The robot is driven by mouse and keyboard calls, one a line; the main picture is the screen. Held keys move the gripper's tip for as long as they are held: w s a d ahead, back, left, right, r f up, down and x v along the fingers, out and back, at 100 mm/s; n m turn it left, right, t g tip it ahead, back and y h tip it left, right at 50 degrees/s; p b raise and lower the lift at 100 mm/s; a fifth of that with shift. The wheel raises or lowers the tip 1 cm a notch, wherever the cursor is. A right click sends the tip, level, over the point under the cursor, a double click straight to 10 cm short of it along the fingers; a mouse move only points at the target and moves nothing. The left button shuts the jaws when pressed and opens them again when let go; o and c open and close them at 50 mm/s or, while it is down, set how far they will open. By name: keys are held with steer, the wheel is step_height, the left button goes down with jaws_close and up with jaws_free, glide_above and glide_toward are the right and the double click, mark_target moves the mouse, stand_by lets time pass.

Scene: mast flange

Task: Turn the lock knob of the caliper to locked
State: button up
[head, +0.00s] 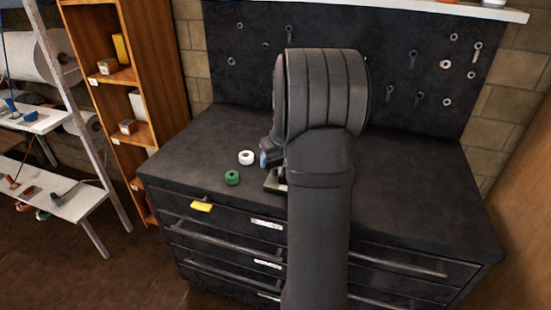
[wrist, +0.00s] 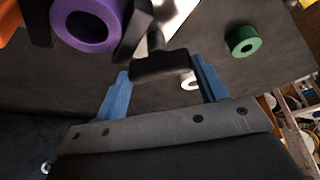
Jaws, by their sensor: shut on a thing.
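My gripper shows in the wrist view (wrist: 160,72) with its two blue fingers on either side of a dark, bar-shaped knob, which I take to be the lock knob (wrist: 160,66). The fingers are shut on it. The rest of the caliper cannot be made out clearly. In the head view my arm covers most of this spot; only a blue part of my gripper (head: 265,158) shows at its left edge.
On the dark bench (head: 420,190) lie a white roll (head: 246,157) and a green roll (head: 232,177), left of my gripper. A purple ring (wrist: 90,22) is close by in the wrist view. A pegboard (head: 235,50) stands behind. The bench's right side is clear.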

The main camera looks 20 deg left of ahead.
steer(key=o, duration=1)
steer(key=v, duration=1.7)
steer(key=shift+r, duration=0.2)
steer(key=shift+f, duration=0.1)
steer(key=x, duration=1.7)
steer(key=shift+f, duration=0.1)
